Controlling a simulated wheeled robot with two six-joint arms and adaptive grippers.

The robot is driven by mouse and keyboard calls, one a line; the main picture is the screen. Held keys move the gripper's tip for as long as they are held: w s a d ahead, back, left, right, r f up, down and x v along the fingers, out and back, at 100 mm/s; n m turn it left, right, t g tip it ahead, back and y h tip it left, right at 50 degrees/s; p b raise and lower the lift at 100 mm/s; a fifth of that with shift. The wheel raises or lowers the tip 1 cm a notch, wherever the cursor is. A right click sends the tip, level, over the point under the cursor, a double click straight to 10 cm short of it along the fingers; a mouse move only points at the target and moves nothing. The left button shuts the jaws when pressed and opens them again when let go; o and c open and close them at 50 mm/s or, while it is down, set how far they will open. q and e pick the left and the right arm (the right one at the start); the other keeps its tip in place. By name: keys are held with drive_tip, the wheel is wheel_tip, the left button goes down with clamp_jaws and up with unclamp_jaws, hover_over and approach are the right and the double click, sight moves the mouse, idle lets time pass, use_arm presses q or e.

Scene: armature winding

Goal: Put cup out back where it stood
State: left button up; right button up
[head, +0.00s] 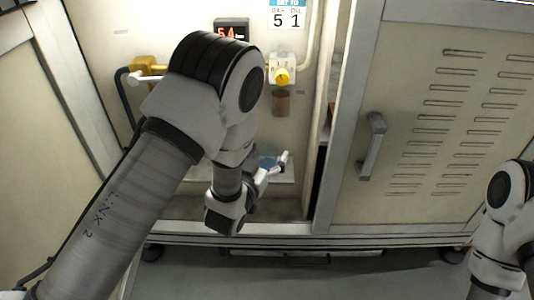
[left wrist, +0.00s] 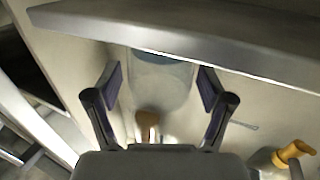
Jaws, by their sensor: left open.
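A clear cup with a bluish tint (left wrist: 160,85) shows between the two fingers of my left gripper (left wrist: 160,80) in the left wrist view. The fingers are apart, one on each side of the cup, and a gap shows beside it. In the head view my left gripper (head: 270,174) is inside the cabinet recess, at the bluish cup (head: 266,162), which is partly hidden. What the cup rests on is hard to see. My right arm shows at the right edge, with its gripper out of view.
A metal shelf edge (left wrist: 190,42) crosses the left wrist view close to the fingers. The recess back wall has a yellow knob (head: 281,75), a brown container (head: 281,103), a yellow valve (head: 147,70) and a red display (head: 231,30). A louvred door (head: 440,110) stands right.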

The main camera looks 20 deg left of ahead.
sight(263, 160)
use_arm(q)
drive_tip(key=shift+s+r+p, duration=0.25)
drive_tip(key=shift+p, duration=0.05)
drive_tip(key=s+p, duration=0.1)
drive_tip(key=s, duration=0.3)
drive_tip(key=s+p, duration=0.1)
drive_tip(key=s, duration=0.1)
drive_tip(key=shift+s+a+p, duration=0.15)
drive_tip(key=shift+a+p, duration=0.2)
drive_tip(key=shift+a, duration=0.05)
drive_tip(key=shift+s+f, duration=0.1)
drive_tip(key=shift+s, duration=0.25)
